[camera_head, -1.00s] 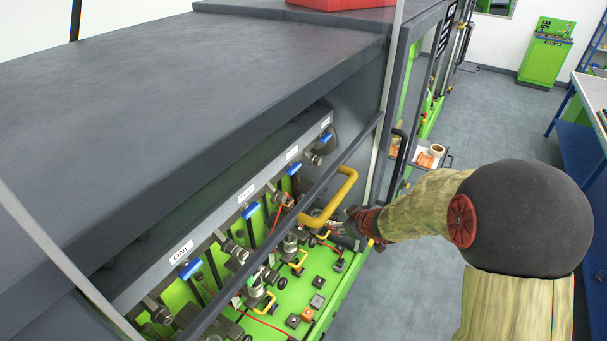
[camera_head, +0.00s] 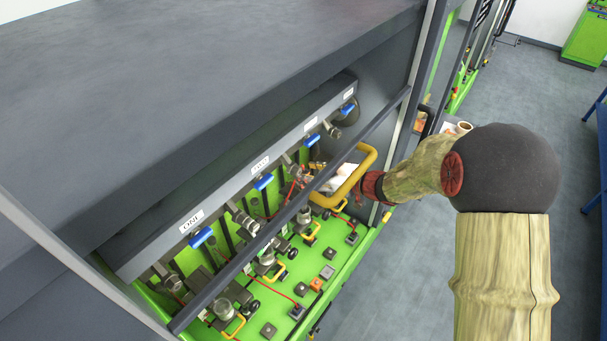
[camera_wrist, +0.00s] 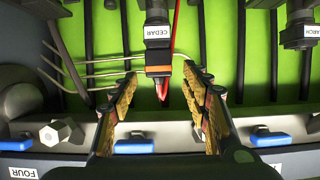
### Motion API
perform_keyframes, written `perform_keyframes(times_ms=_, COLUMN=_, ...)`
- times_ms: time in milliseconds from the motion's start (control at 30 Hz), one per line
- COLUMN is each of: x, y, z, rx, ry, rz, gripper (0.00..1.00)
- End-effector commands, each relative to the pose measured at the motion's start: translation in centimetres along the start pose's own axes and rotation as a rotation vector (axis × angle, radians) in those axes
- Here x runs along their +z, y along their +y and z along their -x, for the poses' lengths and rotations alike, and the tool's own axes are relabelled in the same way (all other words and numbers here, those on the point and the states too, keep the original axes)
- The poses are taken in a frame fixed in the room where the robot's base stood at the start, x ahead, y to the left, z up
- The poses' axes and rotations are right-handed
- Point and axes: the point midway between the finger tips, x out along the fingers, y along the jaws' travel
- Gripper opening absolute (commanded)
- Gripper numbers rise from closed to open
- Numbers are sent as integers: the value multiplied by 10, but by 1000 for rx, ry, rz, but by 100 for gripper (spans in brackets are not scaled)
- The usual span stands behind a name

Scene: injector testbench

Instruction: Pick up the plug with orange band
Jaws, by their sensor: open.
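The plug with a thin orange band (camera_wrist: 158,71) shows in the wrist view. It is a dark block below a black connector labelled CEDAR (camera_wrist: 157,32), with a red cable beside it. My gripper (camera_wrist: 160,82) is open, with one yellow-padded finger on each side of the plug. A gap shows on both sides, and I cannot tell their exact depth. In the head view my gripper (camera_head: 318,170) reaches into the bench, partly hidden by the yellow handle; the plug cannot be made out there.
The yellow curved handle (camera_head: 352,185) and a dark rail (camera_head: 255,243) lie close to my arm. Blue-levered valves (camera_head: 263,182) line the labelled bar. Thin metal tubes (camera_wrist: 75,70) run left of the plug. Another labelled connector (camera_wrist: 300,35) hangs at right. Small blocks stand on the green base.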

Motion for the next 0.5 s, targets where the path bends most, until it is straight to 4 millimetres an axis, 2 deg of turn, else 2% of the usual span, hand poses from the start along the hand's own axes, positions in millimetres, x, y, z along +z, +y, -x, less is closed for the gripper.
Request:
perform_keyframes(times_ms=100, x=0, y=-1, z=-17, rx=-3, ry=0, rz=1, gripper=47)
perform_keyframes(times_ms=200, x=1, y=0, z=-25, rx=0, ry=0, rz=-1, gripper=47)
perform_keyframes(times_ms=500, x=1, y=0, z=-28, rx=1, ry=-1, rz=0, gripper=45)
